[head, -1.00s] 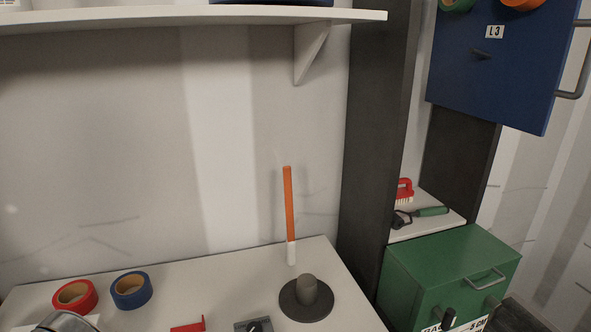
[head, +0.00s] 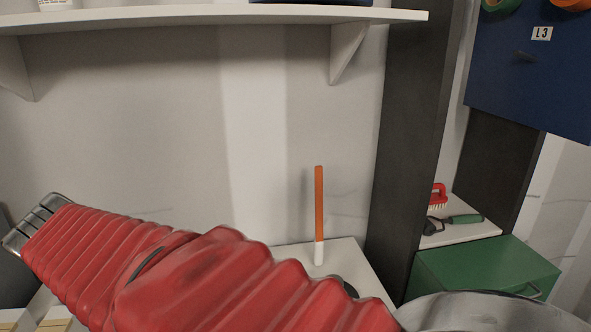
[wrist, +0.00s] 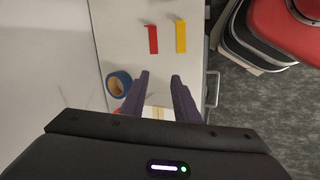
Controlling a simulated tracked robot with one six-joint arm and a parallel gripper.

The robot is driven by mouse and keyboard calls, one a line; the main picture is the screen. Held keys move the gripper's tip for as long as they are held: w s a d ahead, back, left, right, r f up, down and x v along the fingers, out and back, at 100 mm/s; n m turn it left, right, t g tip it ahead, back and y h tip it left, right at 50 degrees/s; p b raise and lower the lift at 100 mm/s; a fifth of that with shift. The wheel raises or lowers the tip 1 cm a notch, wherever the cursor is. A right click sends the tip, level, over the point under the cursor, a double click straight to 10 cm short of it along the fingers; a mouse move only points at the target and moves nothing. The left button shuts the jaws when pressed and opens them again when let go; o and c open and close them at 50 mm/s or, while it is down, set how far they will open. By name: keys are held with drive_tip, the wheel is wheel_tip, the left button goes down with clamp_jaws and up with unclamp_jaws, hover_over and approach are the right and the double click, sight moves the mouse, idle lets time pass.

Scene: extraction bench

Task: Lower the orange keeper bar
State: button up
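The orange keeper bar (head: 319,204) stands upright near the back right of the white bench in the head view. Its lower end is white. It is not recognisable in the wrist view. My gripper (wrist: 160,78) shows in the wrist view with its two dark fingers apart and nothing held between them, over the bench. My red-sleeved arm crosses the lower part of the head view and hides most of the bench. The gripper does not show there, so its distance from the bar is unclear.
In the wrist view, a red piece (wrist: 152,40), a yellow piece (wrist: 181,36) and a blue tape roll (wrist: 119,84) lie on the bench. A green box (head: 480,272) and dark post (head: 412,150) stand right of the bar. A white shelf (head: 200,24) is above.

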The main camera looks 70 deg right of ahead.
drive_tip(key=s+d+r+n+g+h, duration=0.1)
drive_tip(key=s+d+r+g, duration=0.2)
drive_tip(key=d, duration=1)
drive_tip(key=s+d+r+n+g+h, duration=0.1)
drive_tip(key=s+d+r+n+g, duration=0.1)
drive_tip(key=d+g, duration=0.6)
drive_tip(key=s+d+r+n+g+h, duration=0.1)
drive_tip(key=d+g, duration=0.4)
drive_tip(key=d, duration=1.5)
wheel_tip(320, 180, up, 3)
drive_tip(key=s+h, duration=0.1)
drive_tip(key=s, duration=0.1)
drive_tip(key=shift+s+f+n, duration=0.2)
drive_tip(key=shift+s+n, duration=0.2)
drive_tip(key=shift+s+d, duration=0.1)
drive_tip(key=shift+d, duration=0.05)
drive_tip(key=x, duration=1.3)
drive_tip(key=shift+s+r, duration=0.25)
drive_tip(key=shift+s, duration=0.05)
clamp_jaws()
drive_tip(key=shift+w+d, duration=0.1)
drive_tip(key=shift+d, duration=0.05)
